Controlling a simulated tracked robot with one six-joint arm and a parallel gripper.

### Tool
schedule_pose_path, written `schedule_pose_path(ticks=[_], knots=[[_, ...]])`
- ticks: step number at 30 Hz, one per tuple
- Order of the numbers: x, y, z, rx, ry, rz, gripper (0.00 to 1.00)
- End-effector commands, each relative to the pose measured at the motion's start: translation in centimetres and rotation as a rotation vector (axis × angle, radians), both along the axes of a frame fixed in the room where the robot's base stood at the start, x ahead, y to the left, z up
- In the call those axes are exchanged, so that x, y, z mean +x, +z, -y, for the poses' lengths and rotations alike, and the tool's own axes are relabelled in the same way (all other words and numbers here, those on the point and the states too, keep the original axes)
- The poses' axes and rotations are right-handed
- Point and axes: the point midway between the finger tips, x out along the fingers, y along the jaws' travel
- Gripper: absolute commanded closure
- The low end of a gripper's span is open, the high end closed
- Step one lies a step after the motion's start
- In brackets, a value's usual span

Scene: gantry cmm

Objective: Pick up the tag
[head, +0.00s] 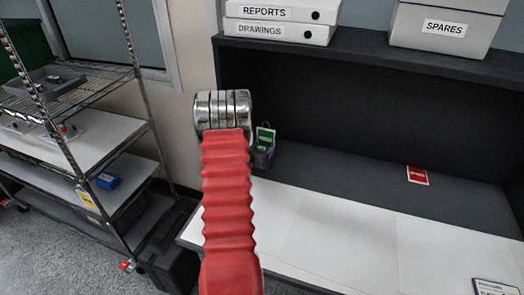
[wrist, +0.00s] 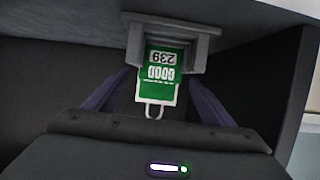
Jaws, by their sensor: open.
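A green and white tag (wrist: 160,70) with upside-down lettering that seems to read "GOOD" and "239" stands in a small grey holder (wrist: 202,47) in the wrist view. Its pale wire loop (wrist: 153,111) points toward my gripper. My gripper (wrist: 158,88) is open and empty, with one dark finger at each side of the tag and a gap on both sides. The fingertips are partly hidden in shadow. In the head view the green tag (head: 265,137) shows in its holder (head: 262,158) just right of my red arm, which hides my gripper.
A red and white card (head: 417,175) lies farther right on the dark bench back. The white bench top (head: 345,235) is mostly clear. A shelf (head: 350,46) with labelled boxes overhangs the bench. A wire rack (head: 85,140) stands at the left.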

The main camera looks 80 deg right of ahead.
Motion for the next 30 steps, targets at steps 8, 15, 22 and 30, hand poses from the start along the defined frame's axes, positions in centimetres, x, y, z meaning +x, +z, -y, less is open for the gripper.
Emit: schedule_pose_path(ticks=[8, 15, 22, 30], knots=[[-0.01, 0.00, -0.01, 0.000, 0.000, 0.000, 0.27], [-0.02, 0.00, -0.01, 0.000, 0.000, 0.000, 0.44], [-0.03, -0.01, -0.02, 0.000, 0.000, 0.000, 0.60], [-0.02, 0.00, -0.01, 0.000, 0.000, 0.000, 0.67]])
